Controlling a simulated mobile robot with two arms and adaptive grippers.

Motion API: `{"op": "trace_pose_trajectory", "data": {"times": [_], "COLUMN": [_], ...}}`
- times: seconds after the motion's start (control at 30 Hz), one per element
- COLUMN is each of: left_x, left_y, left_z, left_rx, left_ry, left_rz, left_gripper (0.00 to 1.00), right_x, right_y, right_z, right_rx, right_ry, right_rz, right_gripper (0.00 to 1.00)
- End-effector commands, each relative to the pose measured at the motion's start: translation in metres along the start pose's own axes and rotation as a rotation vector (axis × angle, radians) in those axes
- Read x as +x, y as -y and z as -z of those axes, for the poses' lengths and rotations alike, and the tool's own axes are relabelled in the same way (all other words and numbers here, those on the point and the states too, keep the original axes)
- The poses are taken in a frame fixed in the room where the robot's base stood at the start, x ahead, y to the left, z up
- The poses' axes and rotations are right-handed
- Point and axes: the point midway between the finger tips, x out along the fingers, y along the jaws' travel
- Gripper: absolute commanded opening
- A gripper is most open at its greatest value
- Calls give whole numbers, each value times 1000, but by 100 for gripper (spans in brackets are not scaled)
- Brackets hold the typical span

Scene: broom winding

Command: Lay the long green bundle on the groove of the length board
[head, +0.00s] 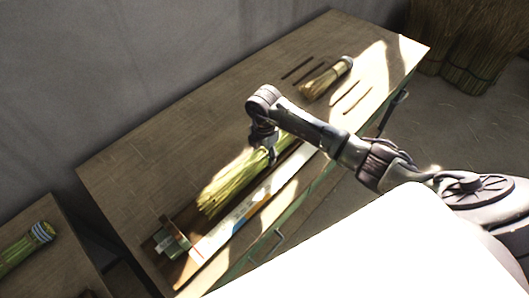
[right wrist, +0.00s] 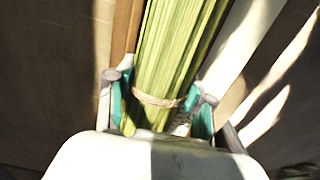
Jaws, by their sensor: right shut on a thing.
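The long green bundle (head: 228,187) shows in the head view at the middle of the workbench, over or on the length board (head: 243,211); I cannot tell if it touches the groove. Its loose ends point to the lower left. My right gripper (head: 264,150) is shut on its upper end. In the right wrist view the bundle (right wrist: 178,55) runs up and away between the gripper's teal fingers (right wrist: 160,108), near a tan twine band (right wrist: 158,100). A strip of brown wood (right wrist: 127,32) shows along its left side. My left gripper is not in view.
A short broom head (head: 325,79) and thin dark sticks (head: 298,69) lie at the back right of the workbench (head: 150,140). A green block (head: 170,241) stands at the board's near left end. Another bundle (head: 27,243) lies on a side table. The bench's left part is clear.

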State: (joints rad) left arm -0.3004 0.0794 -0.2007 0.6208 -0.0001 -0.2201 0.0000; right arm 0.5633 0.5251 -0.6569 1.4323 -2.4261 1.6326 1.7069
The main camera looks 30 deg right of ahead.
Motion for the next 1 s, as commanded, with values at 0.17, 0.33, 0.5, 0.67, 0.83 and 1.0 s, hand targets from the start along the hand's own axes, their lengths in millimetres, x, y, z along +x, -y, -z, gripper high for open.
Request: {"op": "trace_pose_trajectory", "data": {"times": [0.17,0.33,0.5,0.67,0.83,1.0], "left_x": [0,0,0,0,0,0], "left_y": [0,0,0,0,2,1], "left_z": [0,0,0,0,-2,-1], "left_rx": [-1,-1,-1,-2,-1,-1], "left_ry": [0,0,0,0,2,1], "left_rz": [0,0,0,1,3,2], "left_gripper": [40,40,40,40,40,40], "right_x": [-1,-1,-1,-1,-3,-24], "right_y": [0,0,0,0,0,-1], "right_z": [0,0,0,0,0,-1], "right_rx": [0,0,0,0,0,-1], "right_ry": [0,0,0,0,1,1], "right_rz": [0,0,0,0,0,-3], "right_gripper": [16,57,82,82,82,82]}}
